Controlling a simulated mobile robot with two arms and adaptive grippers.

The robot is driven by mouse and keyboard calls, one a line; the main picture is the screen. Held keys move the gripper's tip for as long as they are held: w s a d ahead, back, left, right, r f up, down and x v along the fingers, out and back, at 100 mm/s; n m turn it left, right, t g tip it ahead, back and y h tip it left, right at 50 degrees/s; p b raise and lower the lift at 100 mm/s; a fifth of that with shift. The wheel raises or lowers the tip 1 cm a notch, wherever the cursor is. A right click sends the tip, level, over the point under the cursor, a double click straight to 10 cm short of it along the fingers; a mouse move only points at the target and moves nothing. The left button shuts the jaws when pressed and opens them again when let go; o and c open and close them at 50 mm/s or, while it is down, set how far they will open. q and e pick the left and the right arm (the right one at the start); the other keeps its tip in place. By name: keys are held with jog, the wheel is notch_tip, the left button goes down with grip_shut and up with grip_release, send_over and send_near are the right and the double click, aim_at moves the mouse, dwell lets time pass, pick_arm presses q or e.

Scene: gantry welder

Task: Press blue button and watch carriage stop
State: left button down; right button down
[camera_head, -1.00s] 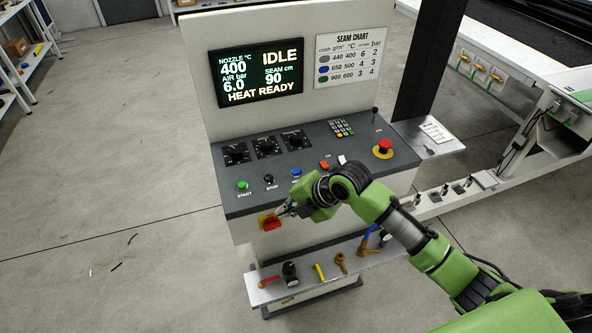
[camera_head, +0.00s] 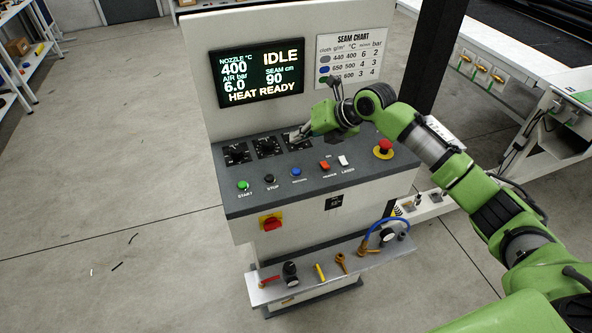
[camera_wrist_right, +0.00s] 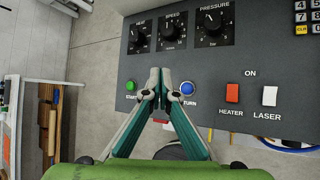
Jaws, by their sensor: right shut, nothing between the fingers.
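The blue button (camera_head: 296,171) sits on the sloped grey panel, between the black stop button (camera_head: 269,178) and the red heater switch (camera_head: 324,166). In the wrist view the blue button (camera_wrist_right: 187,88) shows just right of my closed fingertips. My right gripper (camera_head: 287,137) is shut and empty, above the panel near the rightmost black dial in the head view. Its fingertips (camera_wrist_right: 160,72) show together in the wrist view, hiding the stop button. The display (camera_head: 262,73) reads IDLE and HEAT READY. I cannot make out a carriage. My left gripper is out of view.
A green start button (camera_head: 242,185) is left on the panel. A white laser switch (camera_head: 343,160) and a red emergency button (camera_head: 384,147) are to the right. A red rotary switch (camera_head: 271,222) is on the front, above a shelf (camera_head: 262,292) with tools.

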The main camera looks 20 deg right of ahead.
jog(key=shift+f, duration=0.1)
jog(key=b, duration=0.5)
send_over(299, 171)
notch_tip(299, 171, down, 8)
jog(key=shift+r, duration=0.15)
jog(key=shift+f+b, duration=0.35)
jog(key=shift+f, duration=0.15)
dwell(0.7)
jog(key=shift+f+b, duration=0.4)
jog(key=shift+b, duration=0.05)
